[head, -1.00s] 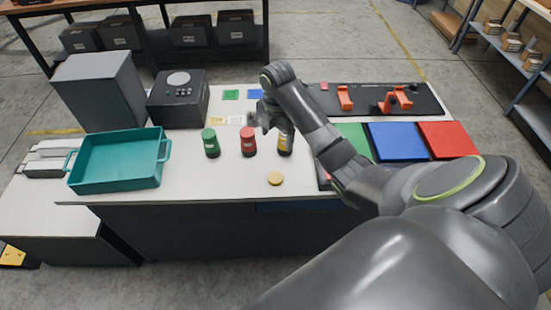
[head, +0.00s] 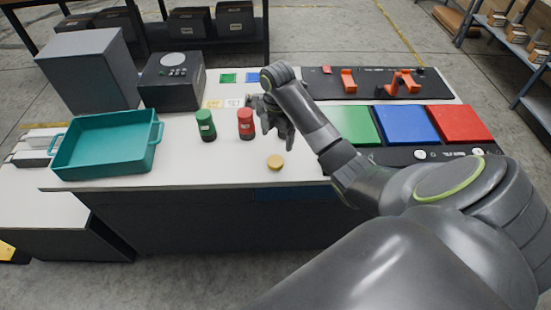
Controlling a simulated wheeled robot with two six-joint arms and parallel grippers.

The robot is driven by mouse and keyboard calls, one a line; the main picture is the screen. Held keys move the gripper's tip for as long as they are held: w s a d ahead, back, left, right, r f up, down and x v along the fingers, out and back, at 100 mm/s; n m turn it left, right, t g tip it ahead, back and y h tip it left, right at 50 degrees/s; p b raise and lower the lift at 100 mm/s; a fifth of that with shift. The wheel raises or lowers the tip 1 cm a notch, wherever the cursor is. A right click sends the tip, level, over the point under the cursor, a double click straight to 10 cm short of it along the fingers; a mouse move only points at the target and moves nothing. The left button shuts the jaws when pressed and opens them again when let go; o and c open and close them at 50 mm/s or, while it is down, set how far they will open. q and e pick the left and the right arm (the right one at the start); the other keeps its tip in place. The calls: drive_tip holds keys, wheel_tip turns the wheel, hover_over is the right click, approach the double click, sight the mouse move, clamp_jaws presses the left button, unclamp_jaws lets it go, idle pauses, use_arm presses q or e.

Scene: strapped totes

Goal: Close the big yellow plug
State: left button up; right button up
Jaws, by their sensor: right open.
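A round yellow disc, the plug or cap (head: 275,162), lies flat on the white table near its front edge. My right gripper (head: 277,130) is above the table behind the disc, pointing down, open and apart from it. A green container (head: 206,126) and a red container (head: 246,124) stand upright to the left of the gripper. The yellow container cannot be made out now; the gripper or my right arm seems to hide it. My left gripper is not in view.
A teal tray (head: 107,172) sits at the left, with a dark box (head: 172,82) behind. Green (head: 354,126), blue (head: 406,125) and red (head: 460,123) panels and a black board with orange brackets (head: 405,83) are at the right. The table front around the disc is clear.

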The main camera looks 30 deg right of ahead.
sight(277, 159)
wheel_tip(277, 159, down, 4)
drive_tip(key=b, duration=0.2)
drive_tip(key=shift+r+b, duration=0.25)
drive_tip(key=shift+b, duration=0.1)
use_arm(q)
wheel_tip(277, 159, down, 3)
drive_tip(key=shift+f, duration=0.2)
use_arm(e)
drive_tip(key=shift+s+a+f, duration=0.1)
drive_tip(key=shift+f, duration=0.15)
drive_tip(key=f, duration=0.2)
drive_tip(key=f+p, duration=0.1)
drive_tip(key=shift+s+a+f, duration=0.1)
drive_tip(key=shift+s+f, duration=0.1)
drive_tip(key=shift+f, duration=0.15)
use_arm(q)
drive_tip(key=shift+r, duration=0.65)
use_arm(e)
drive_tip(key=shift+f, duration=0.45)
drive_tip(key=c, duration=1)
